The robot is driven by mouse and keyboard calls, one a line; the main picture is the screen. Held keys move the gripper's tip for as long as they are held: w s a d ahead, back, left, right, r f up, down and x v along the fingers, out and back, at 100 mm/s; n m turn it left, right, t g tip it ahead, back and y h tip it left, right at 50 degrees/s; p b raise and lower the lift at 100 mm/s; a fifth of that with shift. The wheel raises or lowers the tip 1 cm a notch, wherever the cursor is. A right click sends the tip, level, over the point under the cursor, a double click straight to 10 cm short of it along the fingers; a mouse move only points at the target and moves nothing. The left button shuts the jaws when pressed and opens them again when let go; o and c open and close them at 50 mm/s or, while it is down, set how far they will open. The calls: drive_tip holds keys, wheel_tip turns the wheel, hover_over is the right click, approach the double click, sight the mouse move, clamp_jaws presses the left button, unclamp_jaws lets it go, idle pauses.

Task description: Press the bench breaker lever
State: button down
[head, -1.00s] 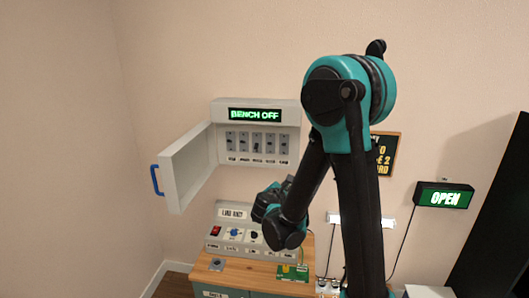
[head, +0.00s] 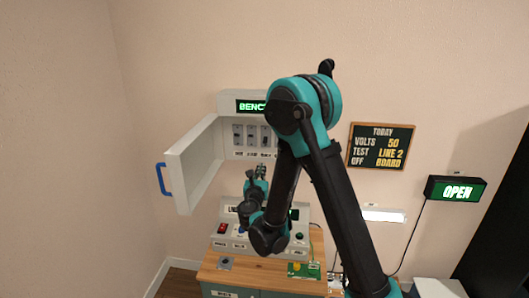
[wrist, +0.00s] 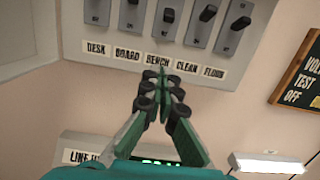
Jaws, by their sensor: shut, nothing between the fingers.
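The bench breaker lever (wrist: 169,16) is a dark knob in a grey slot above the BENCH label (wrist: 158,60) in the wrist view, in the middle of a row of several levers. In the head view the breaker box (head: 229,101) is on the wall, and my arm hides its right part. My gripper (wrist: 161,72) is shut and empty. Its fingertips appear just below the BENCH label in the wrist view, and I cannot tell if they touch the panel. It also shows below the box in the head view (head: 261,172).
The open box door (head: 195,165) with a blue handle sticks out at left. BOARD (wrist: 133,10) and CLEAN (wrist: 204,16) levers flank the bench lever. A control console (head: 225,243) stands below on the wooden bench (head: 245,265). A chalkboard (head: 381,146) hangs right.

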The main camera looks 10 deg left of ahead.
sight(264, 142)
drive_tip(key=w+r, duration=0.4)
drive_tip(key=w, duration=0.4)
drive_tip(key=shift+d+r, duration=0.15)
drive_tip(key=shift+r, duration=0.2)
drive_tip(key=shift+s+r+g, duration=0.15)
drive_tip(key=shift+r+g, duration=0.1)
drive_tip(key=shift+g, duration=0.45)
idle(0.3)
drive_tip(key=shift+s+r+g, duration=0.25)
drive_tip(key=shift+r+g, duration=0.35)
drive_tip(key=shift+g, duration=0.5)
drive_tip(key=g, duration=0.1)
drive_tip(key=r+g, duration=0.1)
drive_tip(key=g, duration=0.1)
drive_tip(key=shift+s+r+g, duration=0.15)
drive_tip(key=shift+r+g, duration=0.1)
drive_tip(key=shift+g, duration=0.15)
drive_tip(key=shift+r, duration=0.15)
